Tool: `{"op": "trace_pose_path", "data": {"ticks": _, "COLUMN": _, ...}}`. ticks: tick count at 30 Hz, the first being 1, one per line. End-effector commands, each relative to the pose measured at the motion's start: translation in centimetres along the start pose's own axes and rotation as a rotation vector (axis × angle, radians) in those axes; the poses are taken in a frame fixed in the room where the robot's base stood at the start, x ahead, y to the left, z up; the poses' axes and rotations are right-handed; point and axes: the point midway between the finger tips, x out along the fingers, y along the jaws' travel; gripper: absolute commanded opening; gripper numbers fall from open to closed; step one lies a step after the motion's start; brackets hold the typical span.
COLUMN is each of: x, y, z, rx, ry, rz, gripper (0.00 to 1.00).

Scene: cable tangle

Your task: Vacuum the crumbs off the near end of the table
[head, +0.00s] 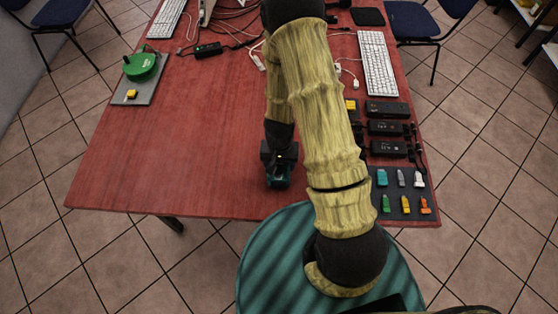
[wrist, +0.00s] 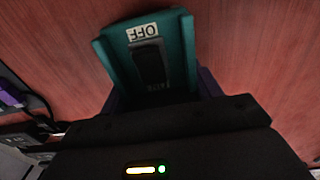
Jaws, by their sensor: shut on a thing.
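A teal handheld vacuum (head: 279,181) is at the near part of the red table (head: 190,150), under my gripper (head: 279,163). In the wrist view the vacuum (wrist: 175,45) shows a dark switch and a label reading OFF, upside down in the picture. My gripper is shut on the vacuum, with purplish finger edges showing beside it. Whether the vacuum touches the tabletop I cannot tell. I cannot make out any crumbs on the near end; my arm hides part of the table.
A grey mat (head: 395,205) with several small coloured sticks lies at the near right corner. Black power bricks (head: 387,128) and a white keyboard (head: 377,65) lie behind it. A green round object (head: 139,65) sits on a grey board at left. Cables tangle at the back; the near left is clear.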

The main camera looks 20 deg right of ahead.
Motion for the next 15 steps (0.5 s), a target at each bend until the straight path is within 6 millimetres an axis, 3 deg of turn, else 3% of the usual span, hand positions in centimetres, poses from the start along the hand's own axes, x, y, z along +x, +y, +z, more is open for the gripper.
{"op": "trace_pose_path", "data": {"ticks": 15, "x": -0.04, "y": 0.0, "z": 1.0, "rx": 0.0, "ry": 0.001, "rz": 0.0, "gripper": 0.45}}
